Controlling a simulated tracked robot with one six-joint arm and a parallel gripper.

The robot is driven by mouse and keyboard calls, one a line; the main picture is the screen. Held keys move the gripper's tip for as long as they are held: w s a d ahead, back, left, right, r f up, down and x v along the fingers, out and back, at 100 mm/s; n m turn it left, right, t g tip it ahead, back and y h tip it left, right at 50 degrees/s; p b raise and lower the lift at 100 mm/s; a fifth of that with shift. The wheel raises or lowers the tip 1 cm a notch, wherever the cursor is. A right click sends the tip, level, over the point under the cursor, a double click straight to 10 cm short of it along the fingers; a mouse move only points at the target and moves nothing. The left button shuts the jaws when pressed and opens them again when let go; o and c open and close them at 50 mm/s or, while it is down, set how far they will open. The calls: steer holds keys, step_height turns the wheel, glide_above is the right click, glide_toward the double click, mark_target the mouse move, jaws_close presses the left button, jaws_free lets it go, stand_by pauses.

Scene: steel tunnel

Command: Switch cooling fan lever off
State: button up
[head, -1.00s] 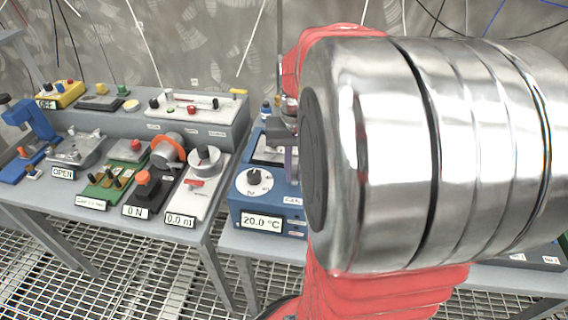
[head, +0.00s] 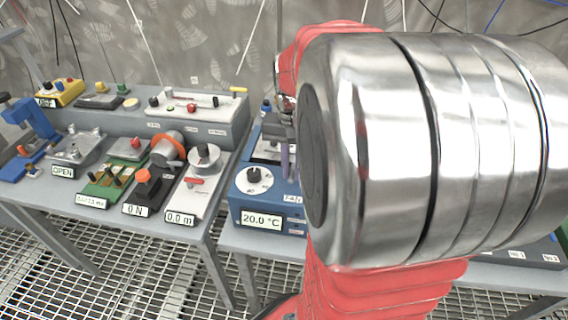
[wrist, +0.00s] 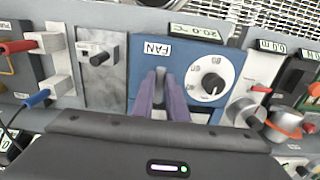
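The blue fan box (wrist: 140,90) shows in the wrist view, with a white FAN label (wrist: 157,49) and a white dial with a black knob (wrist: 211,84). In the head view the same blue box (head: 248,210) stands partly behind my arm, with a 20.0 °C display (head: 262,220). My gripper (wrist: 161,76) has its two purple fingers over the box, beside the dial and by the FAN label. A small grey piece, apparently the lever, shows between the fingertips; whether they touch it is unclear. In the head view my gripper (head: 288,155) is mostly hidden by my arm.
In the wrist view a grey panel with a black knob (wrist: 97,54) and red and blue plugs (wrist: 38,98) lie to the left. In the head view a bench with several devices, among them an orange-ringed motor (head: 167,150), stands left. A gap separates the benches.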

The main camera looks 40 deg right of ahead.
mark_target(292, 175)
steer(key=o, duration=0.4)
steer(key=shift+o, duration=0.2)
steer(key=shift+r, duration=0.15)
step_height(292, 175, up, 13)
steer(key=shift+r, duration=0.2)
stand_by(0.6)
